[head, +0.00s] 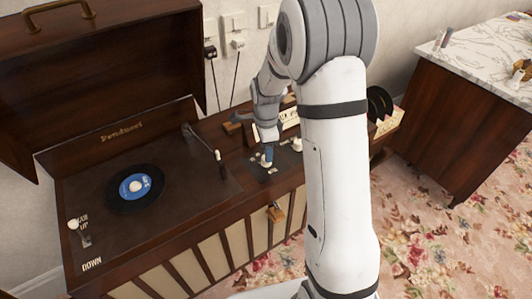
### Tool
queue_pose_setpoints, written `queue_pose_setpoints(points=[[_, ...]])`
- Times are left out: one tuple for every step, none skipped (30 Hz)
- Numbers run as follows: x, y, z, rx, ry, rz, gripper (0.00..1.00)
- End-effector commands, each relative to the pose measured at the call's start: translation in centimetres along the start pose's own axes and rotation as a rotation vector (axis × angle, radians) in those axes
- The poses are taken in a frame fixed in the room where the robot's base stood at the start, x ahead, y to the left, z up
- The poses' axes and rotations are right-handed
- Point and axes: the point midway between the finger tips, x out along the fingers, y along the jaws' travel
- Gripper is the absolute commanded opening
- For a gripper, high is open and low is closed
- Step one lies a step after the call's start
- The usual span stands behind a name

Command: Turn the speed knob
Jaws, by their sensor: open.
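A dark control panel (287,163) is set into the top of the wooden record player cabinet, right of the turntable. A pale knob (296,145) shows on its right side, partly beside my arm. My gripper (267,162) points down at the left part of the panel, its fingertips at or just above small pale controls. My gripper is open. I cannot tell which control is the speed knob, nor whether the fingers touch or surround one; the fingers and my arm hide part of the panel.
A black record with a blue label (136,187) lies on the turntable, with a tonearm (205,144) to its right. The raised lid (95,75) stands behind. Upright black records (379,103) and a marble-topped cabinet (485,55) are at right. Floral carpet (440,235) is clear in front.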

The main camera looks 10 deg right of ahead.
Motion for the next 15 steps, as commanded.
queue_pose_setpoints(points=[[-1.2, -0.1, 0.0, 0.0, 0.0, -0.004, 0.51], [-1.7, -0.1, 0.0, 0.0, 0.0, -0.004, 0.51], [-2.3, 0.0, 0.0, 0.0, 0.0, -0.003, 0.51], [-2.7, -0.1, 0.0, 0.0, 0.0, -0.003, 0.51], [-3.1, -0.1, 0.0, 0.0, 0.0, -0.003, 0.51], [-3.5, 0.0, 0.0, 0.0, 0.0, -0.001, 0.51], [-3.8, 0.0, 0.0, 0.0, 0.0, -0.001, 0.51], [-4.0, 0.0, 0.0, 0.0, 0.0, -0.001, 0.51], [-4.3, 0.0, 0.0, 0.0, 0.0, -0.001, 0.51], [-4.4, 0.0, 0.0, 0.0, 0.0, -0.001, 0.51], [-4.5, 0.0, 0.0, 0.0, 0.0, -0.001, 0.51], [-4.5, 0.0, 0.0, 0.0, 0.0, 0.0, 0.51], [-4.5, 0.0, 0.0, 0.0, 0.0, 0.0, 0.51], [-4.5, 0.0, 0.0, 0.0, 0.0, 0.001, 0.51], [-4.5, 0.0, 0.0, 0.0, 0.0, 0.001, 0.51]])
